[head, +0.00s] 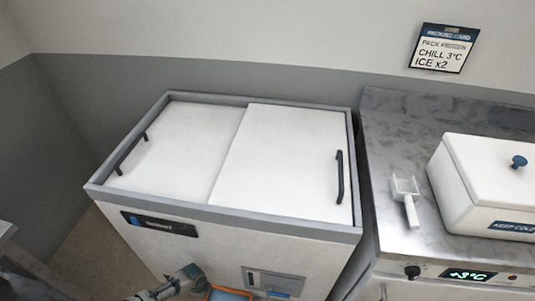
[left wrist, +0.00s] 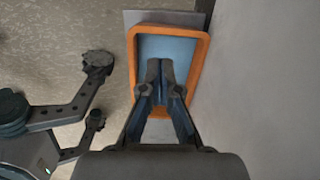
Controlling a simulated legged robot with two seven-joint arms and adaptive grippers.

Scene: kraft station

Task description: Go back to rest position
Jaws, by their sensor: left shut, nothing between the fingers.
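My left gripper (head: 192,277) shows at the bottom edge of the head view, in front of the white chest freezer (head: 150,245). In the left wrist view my left gripper (left wrist: 160,70) is shut with its fingertips together and nothing between them. It is in line with an orange-rimmed tray with a blue inside (left wrist: 180,48); I cannot tell the gap between them. The tray's orange rim (head: 228,290) also shows at the bottom of the head view. My right gripper is in neither view.
The freezer has two white sliding lids with black handles (head: 340,177), both in place. On the right, a marbled counter (head: 400,120) holds a white scoop (head: 406,200) and a white lidded box (head: 475,185) with a blue knob. A sign (head: 440,48) hangs on the wall.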

